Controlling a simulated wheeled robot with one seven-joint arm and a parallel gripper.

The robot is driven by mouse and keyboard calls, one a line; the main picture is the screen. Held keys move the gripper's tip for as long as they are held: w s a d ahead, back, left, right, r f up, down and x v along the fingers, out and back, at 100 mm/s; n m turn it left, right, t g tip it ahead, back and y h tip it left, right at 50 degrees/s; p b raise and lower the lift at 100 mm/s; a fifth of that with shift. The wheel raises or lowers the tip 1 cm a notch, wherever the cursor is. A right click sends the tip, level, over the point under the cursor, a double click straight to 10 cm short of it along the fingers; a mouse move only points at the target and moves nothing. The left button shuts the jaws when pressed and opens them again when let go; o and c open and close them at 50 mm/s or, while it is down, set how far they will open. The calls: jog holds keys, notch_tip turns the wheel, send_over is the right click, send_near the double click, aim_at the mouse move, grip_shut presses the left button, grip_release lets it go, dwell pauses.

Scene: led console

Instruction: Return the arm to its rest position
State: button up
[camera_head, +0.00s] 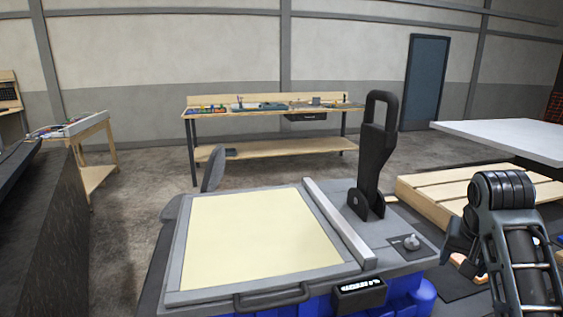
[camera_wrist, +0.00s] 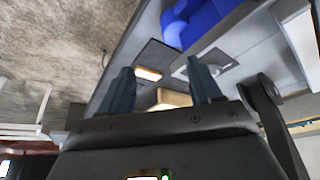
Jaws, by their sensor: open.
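My arm (camera_head: 515,240) reaches in at the right edge of the head view, beside the console. My gripper (camera_wrist: 162,72) shows in the wrist view with its two dark fingers spread apart and nothing between them. The grey console (camera_head: 270,288) has a pale yellow panel (camera_head: 258,240), an upright black lever with a loop handle (camera_head: 373,145) and a small knob (camera_head: 411,242). A black display box (camera_head: 359,294) sits on its front edge above a blue base (camera_head: 410,300). Blue parts (camera_wrist: 195,20) also show in the wrist view. The fingertips are not clear in the head view.
A wooden pallet (camera_head: 430,193) and a white tabletop (camera_head: 510,138) stand to the right, behind my arm. A workbench (camera_head: 270,151) with small items stands at the back wall. A wooden side table (camera_head: 95,130) is at left. Open concrete floor (camera_head: 135,210) lies between.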

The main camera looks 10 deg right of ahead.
jog(key=s+a+f+n+t, duration=0.2)
jog(key=s+a+f+t, duration=0.15)
jog(key=a+f, duration=0.75)
jog(key=s+a+f+n+t+y, duration=0.1)
jog(key=s+a+f+n+t, duration=0.1)
jog(key=s+a+f, duration=0.65)
jog(key=s+a+r+n+t+b, duration=0.1)
jog(key=s+a+r, duration=0.1)
jog(key=s, duration=0.5)
jog(key=s+a+r+n+t, duration=0.1)
jog(key=s+a+r+t, duration=0.1)
jog(key=s, duration=0.6)
jog(key=s+r+n+t+y, duration=0.2)
jog(key=s+r+t, duration=0.1)
jog(key=s+r, duration=0.8)
jog(key=shift+s+a+r+n, duration=0.2)
jog(key=shift+s+a+n, duration=0.1)
jog(key=shift+s+a, duration=0.25)
